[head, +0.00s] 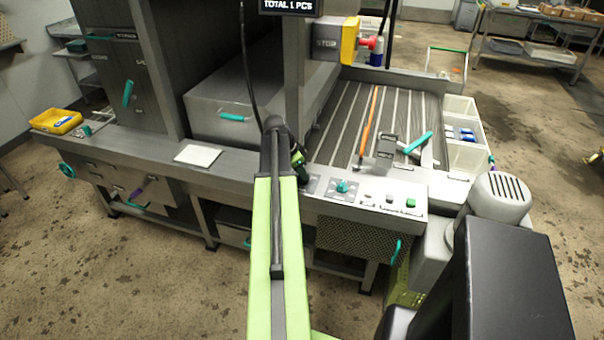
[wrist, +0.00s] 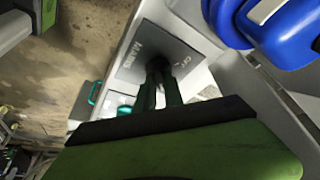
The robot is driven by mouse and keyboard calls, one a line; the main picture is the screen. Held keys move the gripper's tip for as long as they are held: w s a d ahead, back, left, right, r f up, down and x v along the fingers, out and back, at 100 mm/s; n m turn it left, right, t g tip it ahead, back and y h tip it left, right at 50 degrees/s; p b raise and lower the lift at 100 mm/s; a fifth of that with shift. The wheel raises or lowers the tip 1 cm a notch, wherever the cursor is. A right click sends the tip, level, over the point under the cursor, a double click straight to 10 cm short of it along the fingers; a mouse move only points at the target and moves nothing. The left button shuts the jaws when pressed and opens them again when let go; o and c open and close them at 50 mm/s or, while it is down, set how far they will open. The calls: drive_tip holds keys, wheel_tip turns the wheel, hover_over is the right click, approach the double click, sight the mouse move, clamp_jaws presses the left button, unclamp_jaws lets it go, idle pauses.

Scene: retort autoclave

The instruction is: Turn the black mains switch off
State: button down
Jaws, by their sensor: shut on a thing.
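The black mains switch (wrist: 158,64) sits on a grey lettered plate (wrist: 187,52) in the wrist view. My gripper (wrist: 160,78) points at the plate, with its two narrow fingers shut on the switch. The fingers and shadow hide most of the switch, and I cannot tell which position it is in. In the head view, my gripper (head: 303,165) is low over the left end of the console, partly behind my green arm. The switch itself is hidden there.
The console has a teal knob (head: 343,187) and a green button (head: 411,202) right of my gripper. A black cable (head: 246,70) hangs behind my arm. A white sheet (head: 197,155) lies on the ledge to the left. Blue rounded things (wrist: 283,25) fill the wrist view's upper right.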

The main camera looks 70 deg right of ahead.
drive_tip(key=shift+a+n, duration=0.1)
drive_tip(key=shift+n, duration=0.2)
drive_tip(key=n, duration=0.1)
drive_tip(key=n+t, duration=0.1)
drive_tip(key=n, duration=0.1)
drive_tip(key=shift+s+a+n+h, duration=0.1)
drive_tip(key=shift+s+n+h, duration=0.1)
drive_tip(key=shift+n+h, duration=0.15)
drive_tip(key=n+t, duration=0.2)
drive_tip(key=n, duration=0.2)
drive_tip(key=shift+n, duration=0.25)
drive_tip(key=n+t, duration=0.1)
drive_tip(key=n, duration=0.1)
drive_tip(key=n+t, duration=0.1)
drive_tip(key=n, duration=0.2)
drive_tip(key=shift+s, duration=0.2)
drive_tip(key=shift+n+t+y, duration=0.55)
drive_tip(key=shift+n+t, duration=0.05)
drive_tip(key=shift+n, duration=1.4)
drive_tip(key=c, duration=1.5)
unclamp_jaws()
drive_tip(key=shift+o, duration=0.3)
